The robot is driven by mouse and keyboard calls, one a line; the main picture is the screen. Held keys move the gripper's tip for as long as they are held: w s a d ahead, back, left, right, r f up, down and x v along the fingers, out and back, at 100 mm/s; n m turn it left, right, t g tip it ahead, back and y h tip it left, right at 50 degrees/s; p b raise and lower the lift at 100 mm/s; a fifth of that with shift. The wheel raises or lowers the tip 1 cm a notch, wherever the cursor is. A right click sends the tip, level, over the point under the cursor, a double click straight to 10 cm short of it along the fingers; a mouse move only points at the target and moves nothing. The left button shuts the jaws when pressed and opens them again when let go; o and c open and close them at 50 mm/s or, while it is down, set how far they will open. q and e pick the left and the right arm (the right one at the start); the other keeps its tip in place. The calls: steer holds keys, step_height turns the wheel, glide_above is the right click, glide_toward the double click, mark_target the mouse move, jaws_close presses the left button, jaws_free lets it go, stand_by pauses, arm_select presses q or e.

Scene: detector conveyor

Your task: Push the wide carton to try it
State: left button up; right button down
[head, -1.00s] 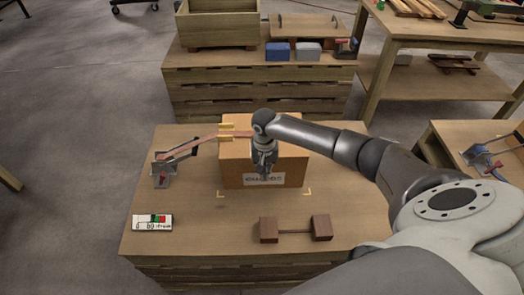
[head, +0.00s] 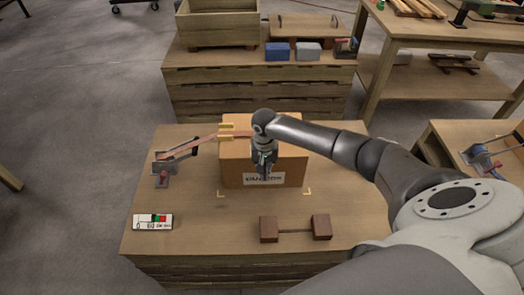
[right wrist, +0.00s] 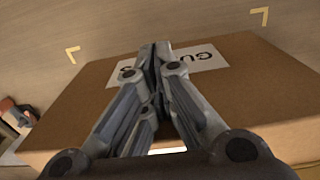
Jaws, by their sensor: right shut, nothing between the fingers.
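The wide carton (head: 285,160) is a brown box on the middle table, with a white label (head: 264,179) on its near face. In the right wrist view the carton (right wrist: 95,100) fills much of the picture, and its label (right wrist: 200,62) is partly hidden by the fingers. My right gripper (head: 265,176) is shut and empty, over the carton's labelled face. In the wrist view the gripper's fingertips (right wrist: 155,48) lie over the label; I cannot tell whether they touch the carton. My left gripper is not in view.
A lever-like device (head: 163,165) with a long arm stands left of the carton. A small display box (head: 153,222) and two joined brown blocks (head: 295,229) lie nearer the front. Yellow corner marks (head: 307,192) lie on the table (head: 200,245). The front middle is otherwise clear.

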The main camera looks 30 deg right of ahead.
steer(key=shift+w+d+r+p, duration=0.25)
steer(key=shift+w+r+p, duration=0.05)
steer(key=shift+w+p, duration=0.1)
stand_by(1.8)
steer(key=shift+s, duration=0.1)
step_height(320, 180, up, 9)
steer(key=s+a+p, duration=0.1)
steer(key=s+p, duration=0.1)
steer(key=p, duration=1.2)
steer(key=shift+s+a+r, duration=0.2)
steer(key=shift+s+a, duration=0.05)
steer(key=shift+a, duration=0.1)
